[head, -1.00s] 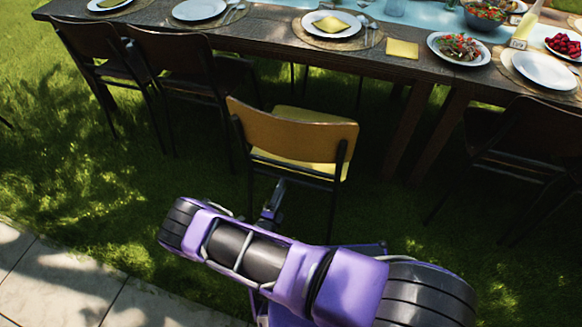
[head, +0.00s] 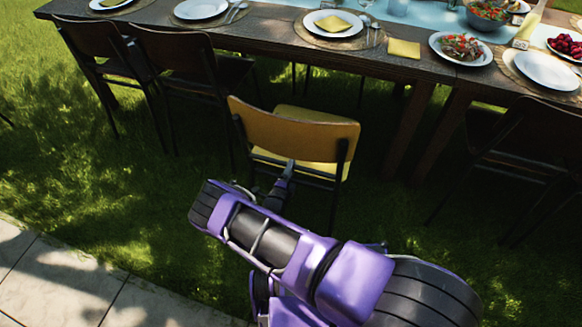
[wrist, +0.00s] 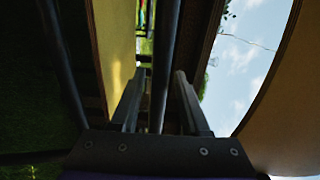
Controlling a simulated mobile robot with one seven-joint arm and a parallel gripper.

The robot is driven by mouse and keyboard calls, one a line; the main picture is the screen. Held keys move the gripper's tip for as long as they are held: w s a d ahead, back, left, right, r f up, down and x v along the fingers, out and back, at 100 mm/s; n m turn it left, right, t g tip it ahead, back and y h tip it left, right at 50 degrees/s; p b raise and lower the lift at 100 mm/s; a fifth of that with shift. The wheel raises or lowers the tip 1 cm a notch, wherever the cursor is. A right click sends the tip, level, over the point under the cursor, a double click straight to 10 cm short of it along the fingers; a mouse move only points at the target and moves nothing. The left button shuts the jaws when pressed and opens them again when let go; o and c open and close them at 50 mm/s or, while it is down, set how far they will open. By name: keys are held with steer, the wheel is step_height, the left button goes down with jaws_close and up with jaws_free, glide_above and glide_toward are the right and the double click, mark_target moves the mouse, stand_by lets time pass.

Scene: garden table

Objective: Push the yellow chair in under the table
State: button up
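The yellow chair (head: 296,134) stands on the grass in front of the table, its backrest toward me and its seat toward the table. The wooden table (head: 385,66) runs across the top of the head view. My gripper (head: 290,164) is at the chair's back, by the lower edge of the backrest. In the wrist view my gripper (wrist: 160,74) has its fingers apart. A dark chair tube (wrist: 165,50) shows in the gap between them; I cannot tell whether they touch it. The yellow seat (wrist: 113,45) is at left there, the backrest (wrist: 285,100) at right.
Two dark chairs (head: 175,58) stand left of the yellow chair, and another dark chair (head: 530,140) stands at right. A table leg (head: 410,130) stands just right of the yellow chair. Plates and food lie on the table. Stone paving (head: 60,285) is at lower left.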

jaws_close()
steer(key=shift+r, duration=0.1)
stand_by(1.0)
